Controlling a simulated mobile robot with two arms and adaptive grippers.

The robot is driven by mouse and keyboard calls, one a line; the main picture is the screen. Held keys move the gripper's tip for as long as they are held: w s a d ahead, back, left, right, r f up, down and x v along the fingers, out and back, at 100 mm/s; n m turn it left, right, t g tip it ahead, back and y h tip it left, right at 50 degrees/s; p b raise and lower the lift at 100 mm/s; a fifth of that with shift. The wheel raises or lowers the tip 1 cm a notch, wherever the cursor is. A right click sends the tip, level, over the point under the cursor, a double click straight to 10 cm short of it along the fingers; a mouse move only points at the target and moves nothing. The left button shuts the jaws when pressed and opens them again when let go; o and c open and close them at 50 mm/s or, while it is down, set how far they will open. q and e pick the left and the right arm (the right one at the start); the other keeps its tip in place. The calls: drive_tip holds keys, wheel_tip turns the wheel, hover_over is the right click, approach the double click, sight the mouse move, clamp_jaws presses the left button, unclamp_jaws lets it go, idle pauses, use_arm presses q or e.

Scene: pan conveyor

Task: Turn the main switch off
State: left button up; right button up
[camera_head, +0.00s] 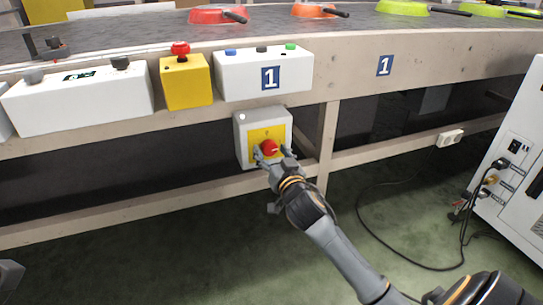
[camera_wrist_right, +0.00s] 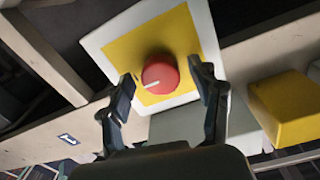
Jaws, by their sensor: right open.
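The main switch is a red rotary knob (camera_head: 268,147) on a yellow plate on a grey box (camera_head: 242,125) below the conveyor's front beam. The knob (camera_wrist_right: 160,74) carries a white mark, which points to the lower left in the wrist view and roughly right in the head view. My right gripper (camera_head: 271,154) is open in front of the knob. In the wrist view its two fingers (camera_wrist_right: 166,84) stand on either side of the knob, with a visible gap on each side. My left gripper is not clearly in view.
Above are a yellow box with a red button (camera_head: 187,84), a white button box (camera_head: 250,76) and another white box (camera_head: 80,100). Pans (camera_head: 217,15) lie on the conveyor. A cable and white cabinet (camera_head: 515,185) stand right. Green floor is clear below.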

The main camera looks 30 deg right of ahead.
drive_tip(key=shift+w, duration=0.15)
drive_tip(key=shift+c, duration=0.4)
drive_tip(key=c, duration=1.1)
drive_tip(key=shift+o, duration=0.2)
